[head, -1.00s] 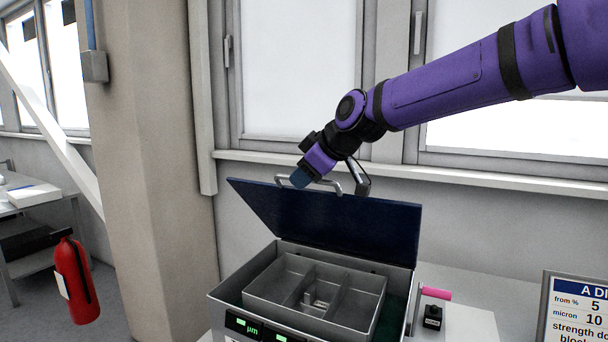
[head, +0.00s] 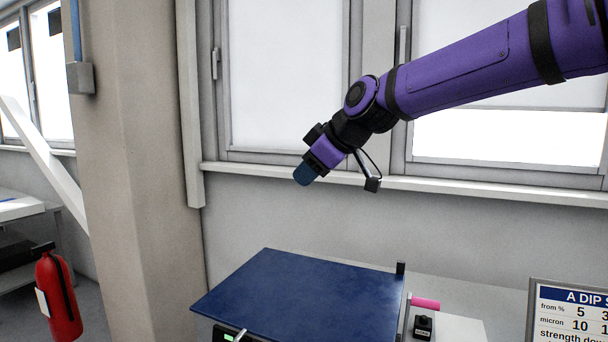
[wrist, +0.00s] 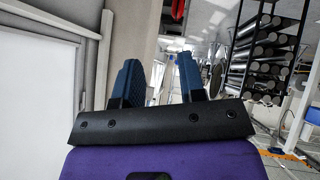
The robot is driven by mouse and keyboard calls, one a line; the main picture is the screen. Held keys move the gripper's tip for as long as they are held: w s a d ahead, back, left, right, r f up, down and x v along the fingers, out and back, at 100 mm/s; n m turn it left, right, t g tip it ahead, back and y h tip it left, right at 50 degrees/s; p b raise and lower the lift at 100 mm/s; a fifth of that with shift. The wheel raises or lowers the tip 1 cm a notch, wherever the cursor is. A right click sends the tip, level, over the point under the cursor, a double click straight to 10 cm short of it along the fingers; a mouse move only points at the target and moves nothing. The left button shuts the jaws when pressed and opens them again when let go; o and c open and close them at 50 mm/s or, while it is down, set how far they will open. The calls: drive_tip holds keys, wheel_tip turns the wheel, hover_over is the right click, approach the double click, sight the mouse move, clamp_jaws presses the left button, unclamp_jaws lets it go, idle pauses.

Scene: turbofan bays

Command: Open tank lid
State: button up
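The dark blue tank lid (head: 300,292) lies down flat over the tank and hides its inside. Part of the tank's dark front panel (head: 222,333) with a green display shows at the bottom edge. A thin light bar, perhaps the lid's handle (head: 240,334), shows near the lid's front edge. My gripper (head: 303,176) is up in the air above and behind the lid, clear of it. In the wrist view, the two blue fingers of my gripper (wrist: 161,78) stand apart with nothing between them.
A pink handle (head: 426,303) and a small black switch box (head: 423,326) are right of the tank. A sign (head: 570,310) stands farther right. The window sill (head: 440,190) runs behind my gripper. A red extinguisher (head: 58,297) is at the left.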

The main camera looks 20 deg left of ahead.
drive_tip(key=v, duration=0.6)
idle(0.6)
drive_tip(key=shift+s, duration=0.1)
